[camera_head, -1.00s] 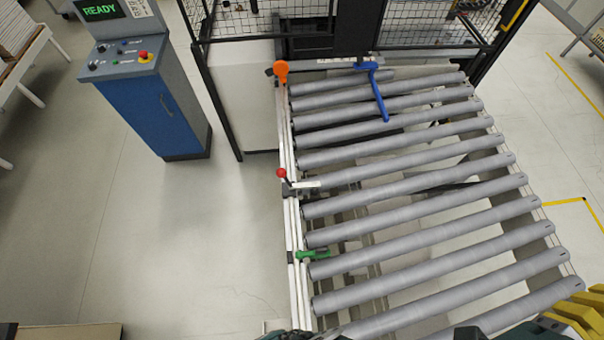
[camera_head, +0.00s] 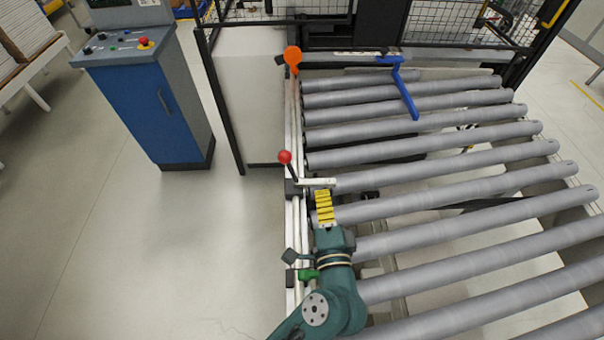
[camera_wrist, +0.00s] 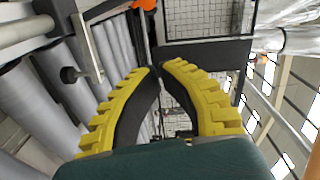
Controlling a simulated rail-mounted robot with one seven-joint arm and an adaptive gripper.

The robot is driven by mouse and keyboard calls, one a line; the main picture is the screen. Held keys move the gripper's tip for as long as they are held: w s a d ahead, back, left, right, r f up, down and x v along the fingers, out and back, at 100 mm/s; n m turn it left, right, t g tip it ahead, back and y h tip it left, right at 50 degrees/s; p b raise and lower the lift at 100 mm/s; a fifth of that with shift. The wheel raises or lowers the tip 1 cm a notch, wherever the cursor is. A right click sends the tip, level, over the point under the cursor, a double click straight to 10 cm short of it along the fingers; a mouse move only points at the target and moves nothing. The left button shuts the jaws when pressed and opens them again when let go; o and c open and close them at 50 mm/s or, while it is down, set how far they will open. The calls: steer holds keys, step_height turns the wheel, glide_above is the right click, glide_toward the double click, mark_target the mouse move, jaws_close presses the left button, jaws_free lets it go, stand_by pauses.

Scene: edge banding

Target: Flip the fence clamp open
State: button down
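Several handles sit along the pale fence rail (camera_head: 291,225) at the left of the roller table. A red ball-ended lever (camera_head: 285,157) stands on a dark block with a pale arm at mid-rail. An orange knob (camera_head: 292,56) is at the far end, and a green handle (camera_head: 308,275) is nearer, partly beside my arm. I cannot tell for certain which one is the fence clamp. My gripper (camera_head: 323,192), with yellow ribbed fingers, is just below and right of the red lever. Its fingertips meet in the wrist view (camera_wrist: 160,68), with nothing between them.
A blue lever (camera_head: 403,87) reaches over the far rollers. Grey rollers (camera_head: 440,155) fill the right side. A blue control cabinet (camera_head: 155,115) stands left, with clear floor before it.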

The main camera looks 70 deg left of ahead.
steer(key=shift+w+r, duration=0.1)
steer(key=shift+r, duration=0.05)
steer(key=a+p, duration=0.1)
steer(key=a, duration=1)
steer(key=shift+s+a+f, duration=0.2)
steer(key=shift+a+f, duration=0.1)
steer(key=shift+f, duration=0.1)
steer(key=shift+s, duration=0.1)
steer(key=shift+s+n, duration=0.2)
steer(key=shift+n, duration=0.2)
